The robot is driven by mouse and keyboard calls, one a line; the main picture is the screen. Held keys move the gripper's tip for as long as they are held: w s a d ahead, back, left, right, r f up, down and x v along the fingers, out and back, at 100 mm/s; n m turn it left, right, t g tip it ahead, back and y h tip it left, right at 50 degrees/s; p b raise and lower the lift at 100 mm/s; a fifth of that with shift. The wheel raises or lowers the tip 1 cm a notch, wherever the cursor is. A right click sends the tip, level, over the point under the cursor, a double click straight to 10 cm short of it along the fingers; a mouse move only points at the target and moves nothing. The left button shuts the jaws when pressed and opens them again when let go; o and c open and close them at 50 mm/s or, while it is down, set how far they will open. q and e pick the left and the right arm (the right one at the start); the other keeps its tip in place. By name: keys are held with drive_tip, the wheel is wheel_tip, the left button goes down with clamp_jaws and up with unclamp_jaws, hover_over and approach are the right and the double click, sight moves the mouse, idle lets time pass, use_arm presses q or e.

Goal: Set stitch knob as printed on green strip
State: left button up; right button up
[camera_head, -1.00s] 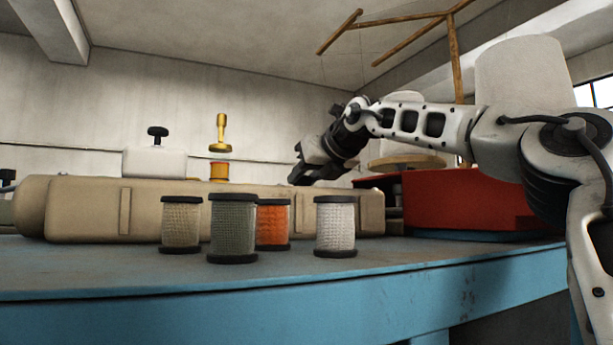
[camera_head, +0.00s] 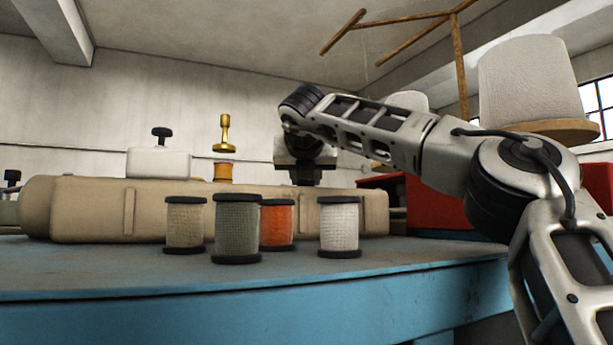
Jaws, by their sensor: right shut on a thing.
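My right gripper (camera_head: 305,178) points down behind the long beige body (camera_head: 90,210) on the table, right of its middle. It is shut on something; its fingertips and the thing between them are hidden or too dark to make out. I cannot tell a stitch knob for certain. A black knob (camera_head: 161,135) stands on a white block (camera_head: 158,163) behind the beige body at the left, well apart from my gripper. No green strip or print can be read. My left gripper is not in view.
Several thread spools stand at the front of the blue table (camera_head: 120,270): beige (camera_head: 185,224), grey-green (camera_head: 237,228), orange (camera_head: 277,222) and white (camera_head: 339,226). A brass post (camera_head: 224,135) stands behind. A red box (camera_head: 435,205) is at the right, partly behind my arm. The front left of the table is clear.

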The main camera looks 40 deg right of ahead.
drive_tip(key=shift+f, duration=0.1)
idle(0.3)
drive_tip(key=o, duration=1)
drive_tip(key=v, duration=1.6)
drive_tip(key=shift+w+a, duration=0.1)
